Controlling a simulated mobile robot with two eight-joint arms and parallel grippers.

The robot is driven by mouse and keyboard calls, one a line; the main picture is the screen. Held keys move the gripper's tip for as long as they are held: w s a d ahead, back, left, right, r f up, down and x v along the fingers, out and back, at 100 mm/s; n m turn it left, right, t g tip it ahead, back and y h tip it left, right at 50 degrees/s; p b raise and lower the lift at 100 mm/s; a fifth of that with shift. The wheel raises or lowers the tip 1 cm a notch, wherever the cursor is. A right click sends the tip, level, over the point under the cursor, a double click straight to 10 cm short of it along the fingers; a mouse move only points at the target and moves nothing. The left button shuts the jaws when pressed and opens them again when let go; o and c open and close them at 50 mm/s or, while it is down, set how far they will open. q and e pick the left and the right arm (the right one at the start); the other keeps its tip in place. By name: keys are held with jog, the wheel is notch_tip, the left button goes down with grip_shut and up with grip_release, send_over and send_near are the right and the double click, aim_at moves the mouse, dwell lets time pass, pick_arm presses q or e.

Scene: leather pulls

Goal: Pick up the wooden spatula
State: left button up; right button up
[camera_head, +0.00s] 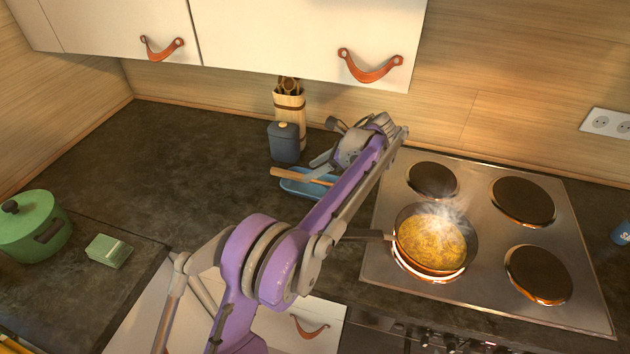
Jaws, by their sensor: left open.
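The wooden spatula (288,174) lies across a blue tray (296,188) on the dark counter, left of the stove. Its light wooden end sticks out past the tray's left edge, and its right part is hidden behind my purple arm. My left gripper (326,150) is above and just behind the tray, near the spatula. It is open, and nothing shows between its fingers. It appears apart from the spatula. My right gripper is not in view.
A pan of steaming yellow food (431,240) sits on the stove (480,283), its handle pointing left. A dark blue jar (284,147) and a utensil holder (290,108) stand behind the tray. A green pot (32,228) is far left.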

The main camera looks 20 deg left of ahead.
aim_at(302, 176)
pick_arm(q)
jog(key=x, duration=0.4)
jog(key=shift+w+f, duration=0.1)
grip_shut()
